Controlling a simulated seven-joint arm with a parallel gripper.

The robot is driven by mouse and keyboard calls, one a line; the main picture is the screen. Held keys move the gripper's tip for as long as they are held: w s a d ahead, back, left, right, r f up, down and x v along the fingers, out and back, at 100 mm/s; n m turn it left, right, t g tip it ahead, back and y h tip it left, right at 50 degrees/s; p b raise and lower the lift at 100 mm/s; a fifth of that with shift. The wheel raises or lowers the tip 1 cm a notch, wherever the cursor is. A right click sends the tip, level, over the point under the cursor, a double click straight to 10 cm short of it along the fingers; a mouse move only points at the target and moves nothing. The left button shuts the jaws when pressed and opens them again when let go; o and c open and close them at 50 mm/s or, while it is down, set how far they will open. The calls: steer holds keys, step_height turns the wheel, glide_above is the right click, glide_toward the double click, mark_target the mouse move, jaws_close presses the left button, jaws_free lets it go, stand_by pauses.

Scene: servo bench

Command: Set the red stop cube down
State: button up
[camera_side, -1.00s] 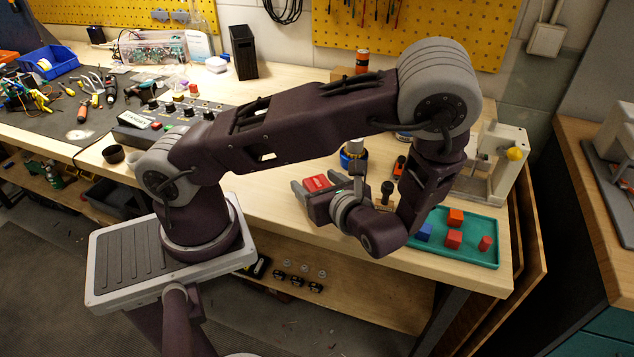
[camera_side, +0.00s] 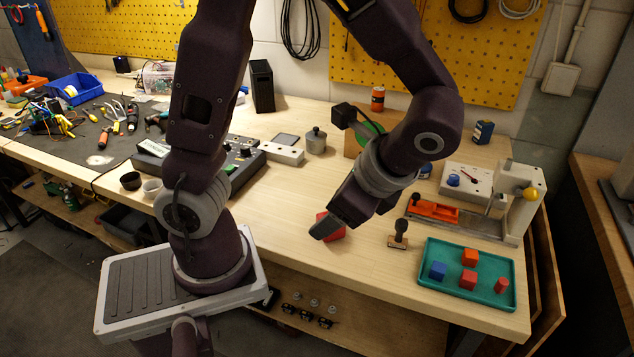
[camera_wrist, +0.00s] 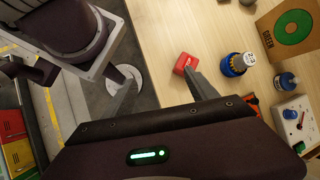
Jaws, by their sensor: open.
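The red stop cube (camera_side: 338,232) is on or just above the wooden bench near its front edge, partly hidden by a finger of my gripper (camera_side: 325,228). In the wrist view the cube (camera_wrist: 181,63) shows a red face with a pale mark, beside the bench edge. My gripper is open, pointing down and tilted, with a grey finger (camera_wrist: 203,86) close against the cube. I cannot tell whether the finger touches it.
A teal tray (camera_side: 432,287) at the right holds a blue cube, an orange cube, a red cube and a red cylinder. A stamp (camera_side: 399,234) stands between tray and gripper. A control box (camera_side: 243,160) is at left. The bench left of the cube is clear.

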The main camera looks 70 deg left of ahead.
steer(key=s+d+r+n+t+h, duration=0.1)
steer(key=s+r+n+t+h, duration=0.4)
steer(key=r+n, duration=0.4)
steer(key=shift+s+d+r+n+t+h, duration=0.2)
steer(key=shift+n+t+h, duration=0.35)
steer(key=shift+t, duration=0.85)
